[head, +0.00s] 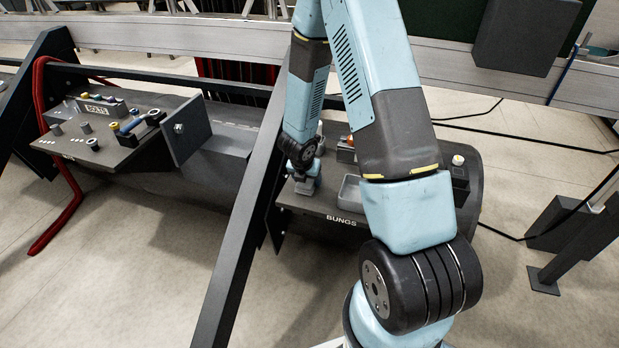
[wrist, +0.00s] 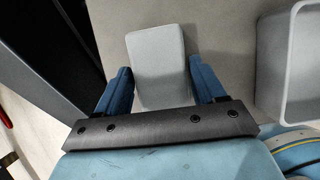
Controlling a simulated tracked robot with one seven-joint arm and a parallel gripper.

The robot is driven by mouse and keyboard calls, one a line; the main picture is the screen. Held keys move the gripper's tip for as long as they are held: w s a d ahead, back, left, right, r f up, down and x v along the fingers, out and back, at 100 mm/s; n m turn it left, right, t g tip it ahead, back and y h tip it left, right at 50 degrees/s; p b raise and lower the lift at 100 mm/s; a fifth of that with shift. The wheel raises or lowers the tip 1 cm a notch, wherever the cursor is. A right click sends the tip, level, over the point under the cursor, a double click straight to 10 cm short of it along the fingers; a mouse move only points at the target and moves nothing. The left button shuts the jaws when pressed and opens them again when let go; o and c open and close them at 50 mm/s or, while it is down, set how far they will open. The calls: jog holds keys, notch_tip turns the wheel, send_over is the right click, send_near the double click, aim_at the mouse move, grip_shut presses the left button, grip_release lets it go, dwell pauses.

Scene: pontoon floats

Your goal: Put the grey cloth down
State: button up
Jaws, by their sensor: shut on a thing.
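My gripper (wrist: 160,72) is shut on the grey cloth (wrist: 158,52), a pale, folded, block-like piece between its two blue fingers in the wrist view. In the head view, my gripper (head: 307,168) points down over the left part of the dark bench marked BUNGS (head: 300,206). The cloth (head: 305,187) shows there as a small grey patch under the fingers. I cannot tell whether its underside touches the bench top.
A grey open tray (head: 350,190) is on the bench right of the cloth; its rim (wrist: 264,75) shows in the wrist view. A dark slanted beam (head: 238,225) runs close to the left. A second bench with bolts (head: 110,150) is farther left.

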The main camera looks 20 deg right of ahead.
jog(key=shift+d+f, duration=0.15)
jog(key=shift+f, duration=0.1)
jog(key=o, duration=0.9)
jog(key=shift+o, duration=0.2)
jog(key=v, duration=1.4)
jog(key=s+d+r+m+h, duration=0.1)
jog(key=s+d+r+m, duration=0.2)
jog(key=r+m, duration=0.5)
jog(key=s+d+r+m, duration=0.35)
jog(key=r+m, duration=0.25)
jog(key=r, duration=0.4)
jog(key=s+a+r+m+t+y, duration=0.1)
jog(key=s+r+m, duration=0.5)
jog(key=s+m, duration=0.1)
jog(key=s+a+r+m+t+y, duration=0.1)
jog(key=s+a+r+m+y, duration=0.1)
jog(key=s+r+m, duration=0.4)
jog(key=shift+s+a+r+m+y, duration=0.3)
jog(key=shift+s+m, duration=0.6)
jog(key=shift+s, duration=1.25)
